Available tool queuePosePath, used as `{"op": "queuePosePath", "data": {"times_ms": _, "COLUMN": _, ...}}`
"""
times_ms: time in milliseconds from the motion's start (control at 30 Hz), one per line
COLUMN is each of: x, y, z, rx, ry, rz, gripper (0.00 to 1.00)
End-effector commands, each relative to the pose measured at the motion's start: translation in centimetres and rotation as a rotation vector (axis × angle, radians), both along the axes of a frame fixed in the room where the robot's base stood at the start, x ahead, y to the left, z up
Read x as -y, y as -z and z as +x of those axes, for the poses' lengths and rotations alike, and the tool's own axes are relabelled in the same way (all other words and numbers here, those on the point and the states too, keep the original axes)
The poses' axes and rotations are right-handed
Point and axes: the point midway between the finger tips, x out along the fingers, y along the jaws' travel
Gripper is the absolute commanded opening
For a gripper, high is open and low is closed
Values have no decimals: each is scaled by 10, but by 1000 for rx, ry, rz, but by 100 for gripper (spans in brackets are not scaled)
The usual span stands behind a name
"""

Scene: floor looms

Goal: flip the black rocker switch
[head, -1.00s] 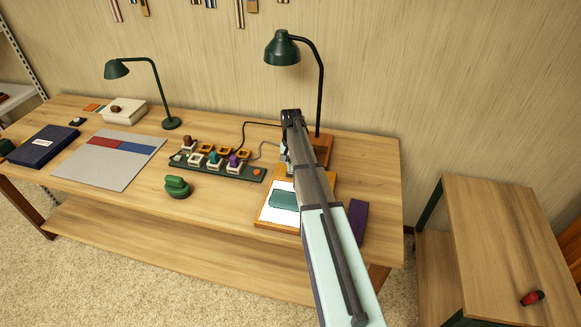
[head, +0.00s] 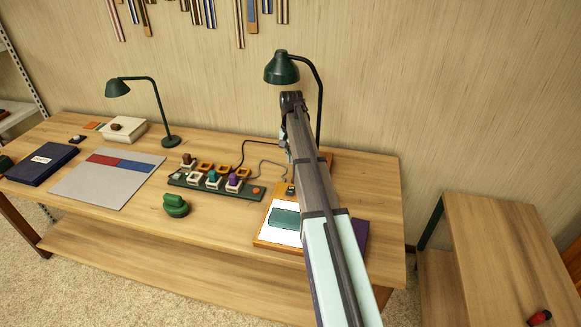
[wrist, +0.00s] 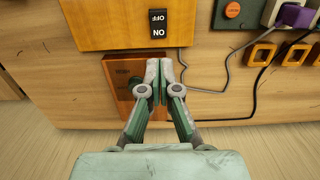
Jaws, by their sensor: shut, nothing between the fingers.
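The black rocker switch (wrist: 158,24), marked OFF and ON, is on the edge of an orange-brown wooden box in the wrist view; its lettering is upside down there. I cannot tell which side is pressed in. In the head view the switch (head: 290,190) is a small dark patch above the box's bright white panel (head: 276,238), which has a teal sheet on it. My gripper (wrist: 158,68) is shut and empty, fingertips together, below the switch in the wrist view and apart from it. In the head view my gripper (head: 285,152) is above the table, beyond the switch.
A reddish-brown block (wrist: 118,74) with a dark knob, partly hidden, lies below my fingers. The tall green lamp (head: 281,68) stands close behind my arm. A dark green strip (head: 215,188) of coloured blocks and cables is left of the box. A green object (head: 175,206) sits nearer.

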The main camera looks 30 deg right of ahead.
Motion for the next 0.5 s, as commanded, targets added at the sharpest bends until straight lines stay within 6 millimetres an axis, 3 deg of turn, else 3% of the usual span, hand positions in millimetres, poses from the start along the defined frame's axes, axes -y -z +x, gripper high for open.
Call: {"op": "queuePosePath", "data": {"times_ms": 500, "x": 1, "y": -4, "z": 2, "rx": -9, "ry": 1, "rz": 7, "gripper": 0}}
